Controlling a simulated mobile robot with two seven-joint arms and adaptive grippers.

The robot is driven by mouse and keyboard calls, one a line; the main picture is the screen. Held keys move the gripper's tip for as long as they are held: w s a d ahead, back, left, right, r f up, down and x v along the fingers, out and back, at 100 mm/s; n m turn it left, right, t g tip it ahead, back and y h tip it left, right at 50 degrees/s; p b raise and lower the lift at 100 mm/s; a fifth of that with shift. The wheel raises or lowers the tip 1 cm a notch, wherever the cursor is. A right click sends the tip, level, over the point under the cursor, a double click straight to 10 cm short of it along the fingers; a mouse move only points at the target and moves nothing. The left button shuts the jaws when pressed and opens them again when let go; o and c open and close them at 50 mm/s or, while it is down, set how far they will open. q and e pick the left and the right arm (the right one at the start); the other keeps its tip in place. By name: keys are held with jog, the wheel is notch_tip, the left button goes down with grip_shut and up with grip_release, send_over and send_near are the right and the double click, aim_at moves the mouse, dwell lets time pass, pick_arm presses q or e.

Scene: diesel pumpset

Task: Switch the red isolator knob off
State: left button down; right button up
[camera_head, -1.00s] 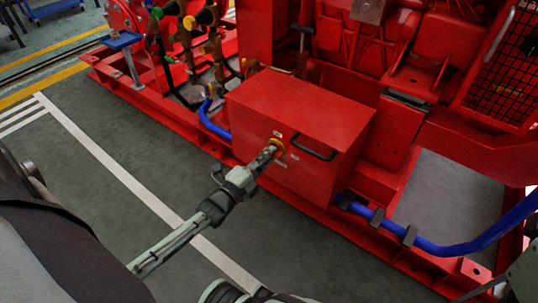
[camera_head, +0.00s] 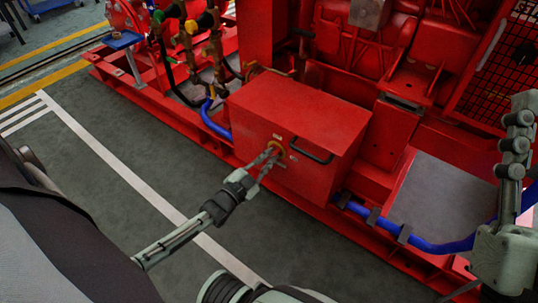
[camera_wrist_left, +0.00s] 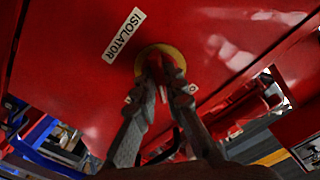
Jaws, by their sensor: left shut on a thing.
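The red isolator knob (camera_wrist_left: 174,60) sits on a round yellow plate (camera_wrist_left: 152,55) on the face of a red box (camera_head: 290,110). The white ISOLATOR label (camera_wrist_left: 124,35) is beside it in the left wrist view. My left gripper (camera_head: 271,155) reaches the box face from the left in the head view. In the left wrist view its two fingers (camera_wrist_left: 165,88) are shut on the knob, one on each side, and hide part of it. The knob's exact turn angle is hard to tell. My right arm shows at the right edge of the head view, with no clear gripper.
A dark handle (camera_head: 311,152) stands out from the box face close to the right of the knob. Blue hoses (camera_head: 440,247) run along the red base frame. Several pipes and valves (camera_head: 205,22) stand behind at the left. The grey floor (camera_head: 110,205) in front is clear.

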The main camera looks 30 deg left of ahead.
pick_arm(q)
jog(key=n, duration=0.3)
jog(key=shift+n+p, duration=0.3)
jog(key=shift+p, duration=0.05)
jog(key=shift+n, duration=1.5)
pick_arm(e)
jog(key=shift+w+a+f+g, duration=0.25)
jog(key=shift+w+f+g, duration=0.1)
jog(key=shift+f+g, duration=0.2)
jog(key=shift+w+a+f+g, duration=0.25)
jog(key=shift+w+f+g, duration=0.1)
jog(key=shift+f+g, duration=0.2)
pick_arm(q)
jog(key=c, duration=1.6)
grip_release()
jog(key=s+a, duration=0.1)
jog(key=s, duration=1.1)
